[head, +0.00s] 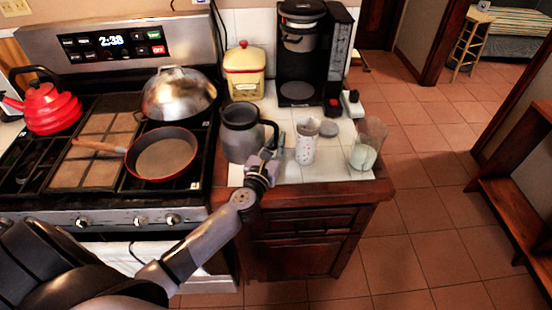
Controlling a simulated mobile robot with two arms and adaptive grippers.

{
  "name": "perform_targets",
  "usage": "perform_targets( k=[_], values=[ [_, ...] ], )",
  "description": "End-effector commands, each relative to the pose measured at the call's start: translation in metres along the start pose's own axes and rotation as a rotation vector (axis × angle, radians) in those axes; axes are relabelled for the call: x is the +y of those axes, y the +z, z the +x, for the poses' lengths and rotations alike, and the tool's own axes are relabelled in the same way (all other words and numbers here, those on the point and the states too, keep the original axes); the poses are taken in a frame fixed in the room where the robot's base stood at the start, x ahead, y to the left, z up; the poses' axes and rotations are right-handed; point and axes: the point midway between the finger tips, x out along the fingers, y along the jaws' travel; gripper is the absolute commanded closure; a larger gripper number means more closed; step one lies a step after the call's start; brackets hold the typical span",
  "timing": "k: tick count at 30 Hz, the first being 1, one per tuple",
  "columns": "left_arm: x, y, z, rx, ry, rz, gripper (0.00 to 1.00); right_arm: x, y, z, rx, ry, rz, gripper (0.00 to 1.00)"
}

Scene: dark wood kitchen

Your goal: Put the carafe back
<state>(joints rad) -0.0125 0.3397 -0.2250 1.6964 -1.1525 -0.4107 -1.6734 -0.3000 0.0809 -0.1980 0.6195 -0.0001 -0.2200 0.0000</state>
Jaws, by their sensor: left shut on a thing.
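The carafe (241,134) is a dark grey jug with a black handle. It is upright at the left front of the white tiled counter, beside the stove. My left gripper (266,156) is at the carafe's handle side and shut on the handle; the fingertips are small and partly hidden. I cannot tell whether the carafe's base touches the counter. The black coffee maker (312,60) stands at the back of the counter, with its round base plate (297,92) bare. My right gripper is not in view.
A speckled cup (306,142) and a clear glass (367,145) stand right of the carafe. The stove at left holds a red pan (162,155), a domed wok (179,94) and a red kettle (49,108).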

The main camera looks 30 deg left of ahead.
Motion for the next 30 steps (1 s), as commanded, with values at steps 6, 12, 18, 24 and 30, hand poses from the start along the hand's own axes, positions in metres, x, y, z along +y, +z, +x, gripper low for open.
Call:
perform_targets(
  k=[6,12,18,24,30],
  values=[
    [0.000,-0.017,0.001,-0.005,0.000,0.004,1.00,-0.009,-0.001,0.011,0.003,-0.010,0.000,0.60],
    [0.000,-0.044,0.001,-0.006,0.000,0.004,1.00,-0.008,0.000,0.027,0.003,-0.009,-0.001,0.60],
    [0.000,-0.045,0.001,-0.007,0.000,0.004,1.00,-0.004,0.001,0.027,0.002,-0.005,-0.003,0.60],
    [0.000,-0.047,0.001,-0.007,0.000,0.004,1.00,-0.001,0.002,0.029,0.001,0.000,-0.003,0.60],
    [-0.001,-0.050,0.001,-0.001,-0.001,0.000,0.79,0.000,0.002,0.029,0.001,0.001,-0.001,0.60]
  ],
)
